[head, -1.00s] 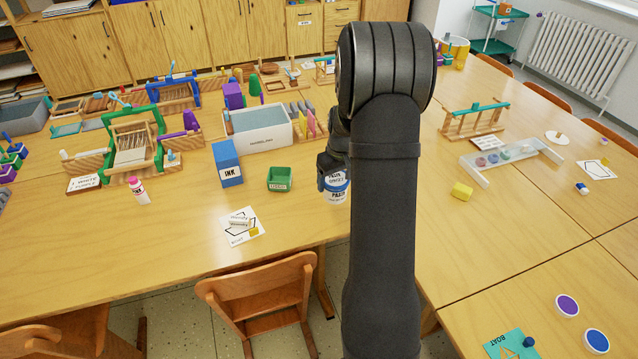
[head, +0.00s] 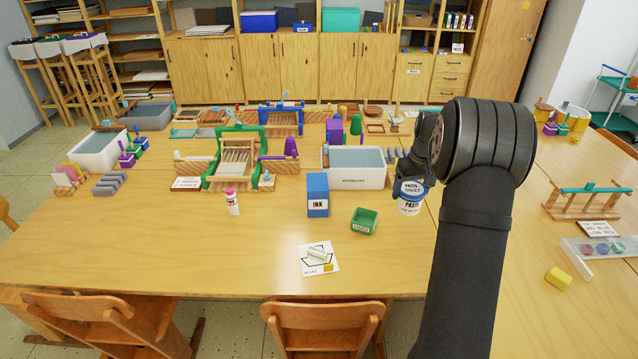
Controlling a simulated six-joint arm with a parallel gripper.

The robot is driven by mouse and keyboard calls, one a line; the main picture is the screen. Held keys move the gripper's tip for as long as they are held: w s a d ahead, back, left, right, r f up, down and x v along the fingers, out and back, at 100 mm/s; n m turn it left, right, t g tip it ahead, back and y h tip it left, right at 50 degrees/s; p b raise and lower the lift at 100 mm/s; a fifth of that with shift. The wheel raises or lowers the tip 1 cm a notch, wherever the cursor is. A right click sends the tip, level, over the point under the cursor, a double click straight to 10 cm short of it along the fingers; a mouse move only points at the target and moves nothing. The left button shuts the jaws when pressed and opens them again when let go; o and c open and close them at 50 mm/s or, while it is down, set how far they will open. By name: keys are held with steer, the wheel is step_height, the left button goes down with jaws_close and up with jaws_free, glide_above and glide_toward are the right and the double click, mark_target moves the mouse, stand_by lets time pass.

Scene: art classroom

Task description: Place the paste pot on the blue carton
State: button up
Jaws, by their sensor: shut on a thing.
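The paste pot (head: 411,205) is white and blue with a PASTE label. It is upright in my gripper (head: 409,181), which is shut on it from above. The pot appears to be held above the table, to the right of the blue carton; the height of the gap is hard to judge. The blue carton (head: 317,197) stands upright on the table with a white INK label, and its top looks bare. The gripper's fingers are small and dark, partly hidden by my wrist.
A small green open box (head: 364,222) sits between carton and pot, nearer the front. A white basin (head: 356,178) stands behind them. A pink-capped bottle (head: 232,203) is left of the carton. A card (head: 319,264) lies in front. The front-left table is clear.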

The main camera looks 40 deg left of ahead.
steer(key=s+a+r, duration=0.1)
steer(key=a+r, duration=0.2)
steer(key=a, duration=0.5)
steer(key=a+r, duration=0.4)
steer(key=a, duration=0.4)
glide_above(326, 187)
step_height(326, 187, down, 7)
steer(key=shift+f, duration=1.9)
steer(key=shift+f, duration=0.15)
steer(key=o, duration=1.2)
steer(key=r, duration=0.8)
steer(key=d+r, duration=0.1)
steer(key=r, duration=0.3)
steer(key=shift+s+d+r, duration=0.1)
steer(key=shift+s, duration=0.2)
